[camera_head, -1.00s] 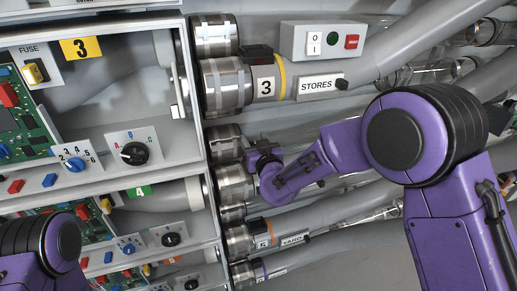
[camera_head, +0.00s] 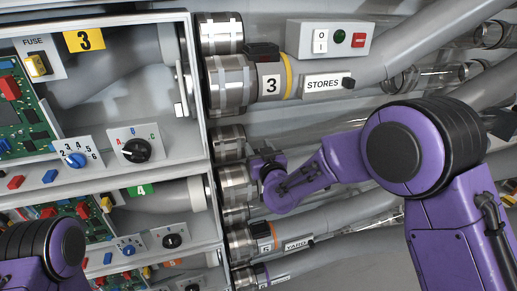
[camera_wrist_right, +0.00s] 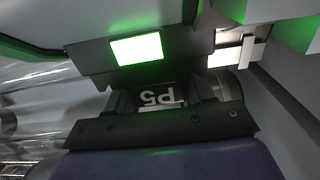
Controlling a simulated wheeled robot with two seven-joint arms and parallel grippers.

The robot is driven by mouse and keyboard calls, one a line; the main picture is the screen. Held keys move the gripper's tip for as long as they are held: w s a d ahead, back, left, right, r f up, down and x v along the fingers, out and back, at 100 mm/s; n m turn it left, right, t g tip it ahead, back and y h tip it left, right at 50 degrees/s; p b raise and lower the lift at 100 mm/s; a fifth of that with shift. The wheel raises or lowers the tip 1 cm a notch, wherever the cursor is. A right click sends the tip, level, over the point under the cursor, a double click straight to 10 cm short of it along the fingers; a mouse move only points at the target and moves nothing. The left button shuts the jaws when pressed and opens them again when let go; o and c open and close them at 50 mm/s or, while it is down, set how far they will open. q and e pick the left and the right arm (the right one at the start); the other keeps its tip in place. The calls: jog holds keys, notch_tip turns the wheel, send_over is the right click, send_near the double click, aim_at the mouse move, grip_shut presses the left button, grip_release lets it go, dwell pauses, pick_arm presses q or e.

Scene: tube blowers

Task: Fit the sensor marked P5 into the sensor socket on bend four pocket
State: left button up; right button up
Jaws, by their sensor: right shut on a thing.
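The sensor marked P5 (camera_wrist_right: 160,98) is a dark block with upside-down white lettering in the right wrist view. My right gripper (camera_head: 266,162) is shut on it, at the metal collar (camera_head: 237,183) of the fourth pipe bend in the head view. In the right wrist view, a dark housing with a lit green panel (camera_wrist_right: 136,48) is right against the sensor's far side. The sensor's underside and the socket opening are hidden, so I cannot tell how deep it sits. My left gripper is out of view; only part of my left arm shows at lower left.
Bend three, with its dark block (camera_head: 262,51) and STORES label (camera_head: 323,84), is above. The YARD pipe (camera_head: 299,244) runs close below. Open cabinet bays with knobs (camera_head: 136,150) and a green 4 tag (camera_head: 141,190) are at left. Clear tubes lie behind my right arm.

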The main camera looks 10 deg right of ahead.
jog(key=shift+f, duration=0.2)
jog(key=o, duration=1.1)
jog(key=shift+s+f+b, duration=0.1)
jog(key=shift+s+b, duration=0.2)
jog(key=s+b, duration=0.1)
jog(key=s, duration=0.2)
jog(key=s+b, duration=0.1)
jog(key=s, duration=0.2)
jog(key=s+d, duration=0.1)
jog(key=s, duration=0.3)
jog(key=shift+b, duration=0.4)
